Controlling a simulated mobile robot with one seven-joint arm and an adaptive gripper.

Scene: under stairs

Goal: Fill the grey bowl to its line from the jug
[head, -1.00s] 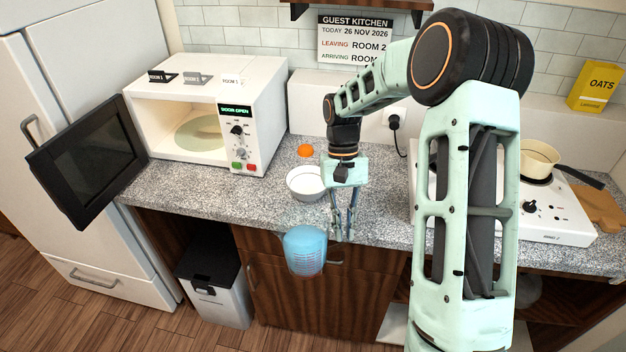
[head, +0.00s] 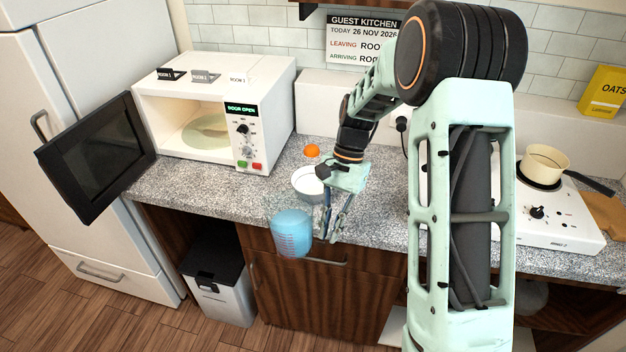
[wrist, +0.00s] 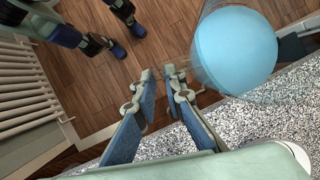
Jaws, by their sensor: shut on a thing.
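The grey bowl (head: 306,190) stands on the speckled counter, partly covered by my arm in the head view. Its inside looks pale, and I cannot make out its line or level. The clear jug (head: 291,236) holds blue liquid and hangs in front of the counter edge, lower in the picture than the bowl and roughly upright. My gripper (head: 333,238) is beside the jug, on its right, and shut on it; the grip point is hard to see. In the wrist view, the jug's blue liquid (wrist: 235,48) shows to the right of my fingertips (wrist: 164,74).
An open microwave (head: 256,100) stands at the left with its door (head: 92,158) swung out. An orange object (head: 312,151) sits behind the bowl. A hob (head: 545,222) with a pan (head: 546,165) is at the right. A bin (head: 220,298) stands below the counter.

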